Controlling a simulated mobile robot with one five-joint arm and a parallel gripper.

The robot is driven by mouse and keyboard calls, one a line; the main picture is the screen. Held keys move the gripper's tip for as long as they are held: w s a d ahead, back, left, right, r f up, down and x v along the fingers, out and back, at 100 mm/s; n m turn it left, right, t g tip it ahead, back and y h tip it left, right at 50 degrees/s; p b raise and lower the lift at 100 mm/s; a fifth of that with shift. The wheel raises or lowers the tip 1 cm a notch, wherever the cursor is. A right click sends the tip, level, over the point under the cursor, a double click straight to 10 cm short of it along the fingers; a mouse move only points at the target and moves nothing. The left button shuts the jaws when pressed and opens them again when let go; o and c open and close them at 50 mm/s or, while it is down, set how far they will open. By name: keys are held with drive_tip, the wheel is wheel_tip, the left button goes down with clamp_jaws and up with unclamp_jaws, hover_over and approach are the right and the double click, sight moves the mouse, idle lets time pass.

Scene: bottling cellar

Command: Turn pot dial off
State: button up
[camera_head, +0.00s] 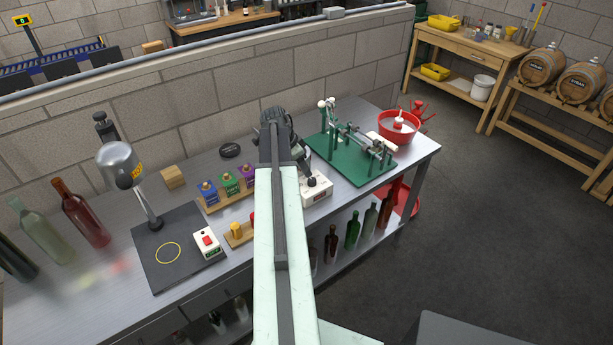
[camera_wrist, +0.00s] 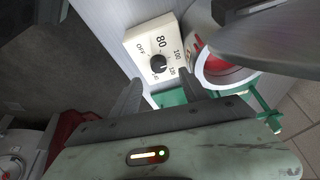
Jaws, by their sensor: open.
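A white control box (camera_head: 317,190) stands on the steel bench, just right of my arm in the head view. In the wrist view the box (camera_wrist: 146,37) shows a black round dial (camera_wrist: 159,63) ringed by marks, including OFF, 80, 100 and 120. Which mark the dial points to is too small to tell. A pale-rimmed round pot (camera_wrist: 213,68) with red inside stands beside the box, partly covered by a grey part. My gripper (camera_wrist: 160,94) is open and empty, with the dial ahead of and between its fingers, apparently apart from it. My arm hides part of this area in the head view.
A green bottling stand (camera_head: 349,157) and a red bowl (camera_head: 399,128) stand to the right on the bench. A black mat (camera_head: 165,265) holds a switch box (camera_head: 207,242). Bottles stand at far left.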

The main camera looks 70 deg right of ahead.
sight(312, 179)
drive_tip(key=b+x, duration=0.7)
drive_tip(key=x, duration=0.1)
drive_tip(key=shift+s, duration=0.2)
drive_tip(key=shift+r, duration=0.1)
